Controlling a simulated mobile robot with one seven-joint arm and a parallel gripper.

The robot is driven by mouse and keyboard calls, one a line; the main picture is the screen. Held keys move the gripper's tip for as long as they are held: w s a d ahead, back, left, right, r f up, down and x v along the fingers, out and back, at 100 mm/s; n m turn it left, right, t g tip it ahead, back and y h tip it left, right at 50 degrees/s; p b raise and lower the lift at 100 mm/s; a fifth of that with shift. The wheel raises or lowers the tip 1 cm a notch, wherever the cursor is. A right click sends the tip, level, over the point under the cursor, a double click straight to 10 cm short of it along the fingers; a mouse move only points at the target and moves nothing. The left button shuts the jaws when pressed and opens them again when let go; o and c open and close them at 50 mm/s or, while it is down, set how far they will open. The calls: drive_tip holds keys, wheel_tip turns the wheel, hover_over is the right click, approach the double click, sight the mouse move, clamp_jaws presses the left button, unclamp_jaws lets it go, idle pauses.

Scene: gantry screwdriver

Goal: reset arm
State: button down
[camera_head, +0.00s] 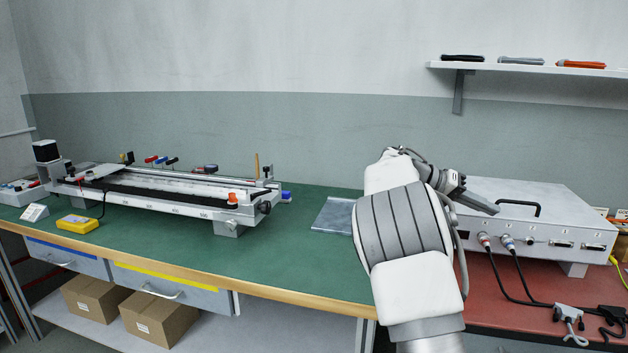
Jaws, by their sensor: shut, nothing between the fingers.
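My gripper (482,203) is dark grey and slim, at the end of my arm right of the picture's middle. It points right and slightly down, in front of or over the left part of a white-grey box with a black handle (520,204). It is shut and holds nothing. I cannot tell how far it is from the box. My white and grey arm rises from the bottom edge and hides part of the bench behind it.
A gantry rail device (160,206) stands on the green bench top (285,262) at left, with a yellow box (77,224) before it. Cables (510,283) run from the white-grey box over the red mat (500,311). A wall shelf (520,68) is above right. The middle green area is mostly clear.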

drive_tip(key=s+a+f+n+t+y, duration=0.25)
drive_tip(key=s+a+y, duration=0.25)
drive_tip(key=s+a, duration=0.5)
drive_tip(key=s+a+f+n+t+y, duration=0.25)
drive_tip(key=s+a+y, duration=0.2)
drive_tip(key=s, duration=0.85)
drive_tip(key=s+a+f+n+t+y, duration=0.1)
drive_tip(key=s+a+n+t+y, duration=0.2)
drive_tip(key=s+a, duration=0.75)
wheel_tip(320, 180, up, 28)
drive_tip(key=s+d+g+y+p, duration=0.1)
drive_tip(key=d+p, duration=0.1)
drive_tip(key=p, duration=2.6)
drive_tip(key=shift+r+p, duration=0.25)
drive_tip(key=shift+p, duration=0.05)
